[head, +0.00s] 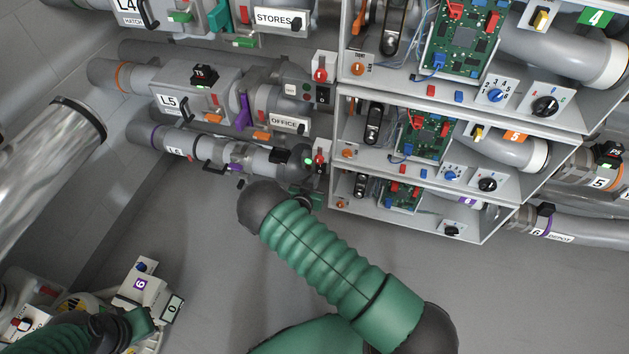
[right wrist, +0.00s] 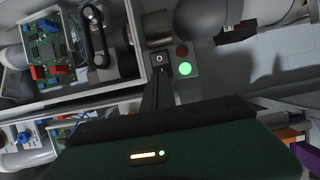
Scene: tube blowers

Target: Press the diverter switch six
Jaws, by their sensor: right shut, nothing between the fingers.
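The diverter switch six is a small black rocker with a white mark (right wrist: 159,59), on a grey plate beside a lit green lamp (right wrist: 185,69) and a dark red lamp (right wrist: 182,51) in the right wrist view. My right gripper (right wrist: 157,84) is shut and empty, its fingertips at the switch's lower edge; I cannot tell whether they touch. In the head view the lit green lamp (head: 308,161) shows beside the L6 tube (head: 175,141), and my right gripper (head: 306,196) is just below it, largely hidden by my wrist. My left gripper (head: 135,325) is at lower left, its jaws unclear.
Shelves with circuit boards (head: 425,135) and dials stand right of the switch. The L5 tube (head: 190,100) with its OFFICE sign runs above. A white box with a purple 6 label (head: 150,288) is beside my left arm. The grey floor in the middle is clear.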

